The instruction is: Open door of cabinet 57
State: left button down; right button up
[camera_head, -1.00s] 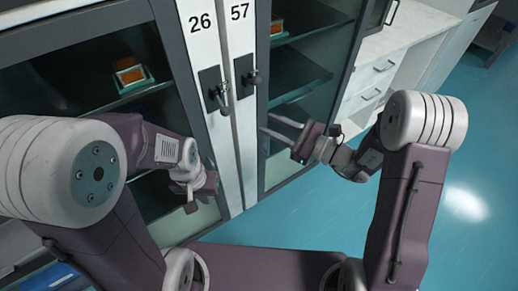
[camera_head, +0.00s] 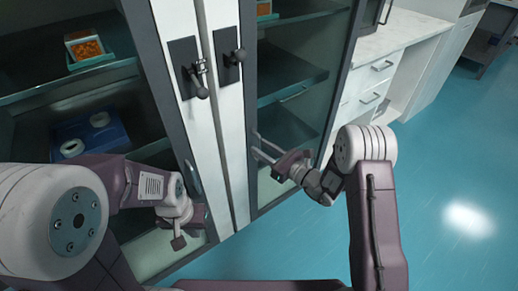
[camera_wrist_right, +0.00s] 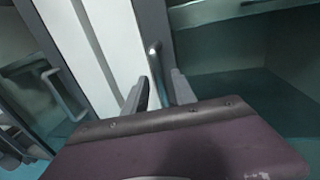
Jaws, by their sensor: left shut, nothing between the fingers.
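Cabinet 57 is the right one of two adjoining cabinets. My right gripper (camera_head: 259,147) is open at this frame, low on the door. In the right wrist view an upright bar handle (camera_wrist_right: 156,68) stands between and ahead of the open fingers (camera_wrist_right: 159,92); I cannot tell if they touch it. My left gripper (camera_head: 178,243) is shut and empty, low in front of the left cabinet.
The left cabinet has its own latch knob (camera_head: 199,84) and bar handle (camera_head: 194,178). Inside it are an orange-filled box (camera_head: 86,48) and a blue tray (camera_head: 90,135). White drawers (camera_head: 372,85) stand to the right. The blue floor (camera_head: 450,180) at right is clear.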

jog(key=shift+x, duration=0.9)
grip_shut()
dwell(0.8)
